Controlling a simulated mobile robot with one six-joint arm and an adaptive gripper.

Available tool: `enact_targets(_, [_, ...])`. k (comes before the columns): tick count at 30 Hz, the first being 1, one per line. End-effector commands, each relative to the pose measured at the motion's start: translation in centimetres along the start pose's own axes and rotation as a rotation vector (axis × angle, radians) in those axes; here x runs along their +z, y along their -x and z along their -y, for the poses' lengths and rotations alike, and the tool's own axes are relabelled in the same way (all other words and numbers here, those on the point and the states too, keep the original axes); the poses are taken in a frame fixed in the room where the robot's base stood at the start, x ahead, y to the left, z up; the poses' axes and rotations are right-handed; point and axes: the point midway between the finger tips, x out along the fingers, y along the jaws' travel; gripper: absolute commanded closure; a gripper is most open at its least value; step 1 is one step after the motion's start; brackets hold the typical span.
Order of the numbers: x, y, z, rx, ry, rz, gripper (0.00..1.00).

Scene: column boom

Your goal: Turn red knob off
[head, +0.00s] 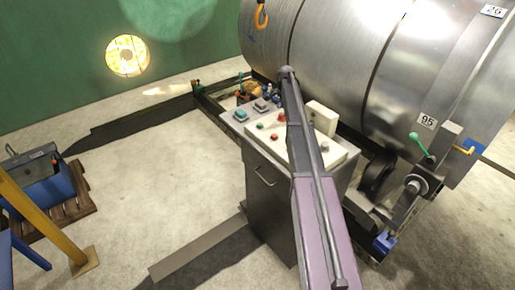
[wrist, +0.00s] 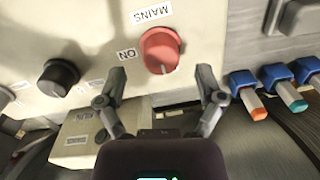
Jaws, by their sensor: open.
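The red knob (wrist: 160,50) is on a light panel in the wrist view, with a "MAINS" label above it and an "ON" label to its left. A pale pointer mark shows at the knob's lower edge. My gripper (wrist: 160,82) is open, its two fingers spread on either side below the knob in the picture. It appears apart from the knob, with nothing between the fingers. In the head view my arm crosses in front of the control cabinet (head: 262,195) and hides part of its panel. I cannot tell my gripper's fingers there.
A black knob (wrist: 58,77) is left of the red one. A small labelled box (wrist: 82,135) sits lower left. Open floor (head: 150,175) lies left.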

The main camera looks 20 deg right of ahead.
Motion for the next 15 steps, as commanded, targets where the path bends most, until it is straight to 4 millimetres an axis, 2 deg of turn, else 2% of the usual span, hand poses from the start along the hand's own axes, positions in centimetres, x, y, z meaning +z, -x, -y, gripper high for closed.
enact_targets(1, [0.0, 0.9, 0.0, 0.0, 0.0, 0.0, 0.13])
enact_targets(15, [0.0, 4.7, 0.0, 0.0, 0.001, 0.0, 0.13])
